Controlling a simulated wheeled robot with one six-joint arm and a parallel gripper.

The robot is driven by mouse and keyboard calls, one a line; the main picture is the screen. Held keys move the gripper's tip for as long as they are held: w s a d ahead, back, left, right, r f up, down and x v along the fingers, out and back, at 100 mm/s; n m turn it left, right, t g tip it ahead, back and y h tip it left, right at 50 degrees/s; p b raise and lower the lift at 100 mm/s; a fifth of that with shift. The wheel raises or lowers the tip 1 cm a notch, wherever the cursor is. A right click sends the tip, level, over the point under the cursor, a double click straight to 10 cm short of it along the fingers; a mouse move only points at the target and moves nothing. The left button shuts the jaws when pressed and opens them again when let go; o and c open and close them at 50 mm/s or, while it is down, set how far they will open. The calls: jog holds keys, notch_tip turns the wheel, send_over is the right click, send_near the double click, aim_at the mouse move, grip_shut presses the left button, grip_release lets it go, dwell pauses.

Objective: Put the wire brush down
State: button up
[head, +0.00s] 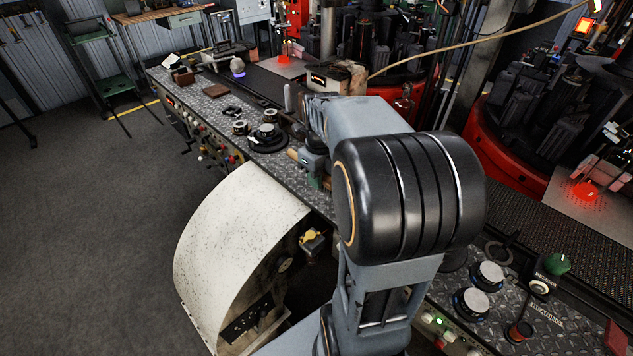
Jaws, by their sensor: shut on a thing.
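My gripper (314,163) shows in part, just left of the large black joint of my arm, low over the diamond-plate bench top. It is shut on the wire brush (293,154). Only a short tan end of the brush shows at the gripper's left side; the rest is hidden by the gripper and my arm. I cannot tell whether the brush touches the bench.
The plated bench (215,105) runs from back left to front right. Round black fittings (267,137) stand left of my gripper. A curved white guard (235,235) juts out in front. Red rotary machines (500,150) stand behind. Dark knobs and caps (487,275) sit at the right.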

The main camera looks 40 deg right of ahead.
jog(key=w+d+f, duration=0.1)
jog(key=w+f, duration=0.1)
jog(key=w, duration=0.1)
jog(key=w+d+f+p, duration=0.1)
jog(key=w+d+f, duration=0.2)
jog(key=w+f, duration=0.2)
jog(key=shift+w+d+p, duration=0.3)
jog(key=shift+d+p, duration=0.05)
jog(key=shift+p, duration=0.05)
jog(key=shift+w+d+f, duration=0.25)
jog(key=shift+w+f, duration=0.25)
jog(key=shift+f, duration=0.2)
jog(key=shift+w+d+f, duration=0.1)
jog(key=shift+w+f, duration=0.05)
jog(key=shift+f, duration=1.5)
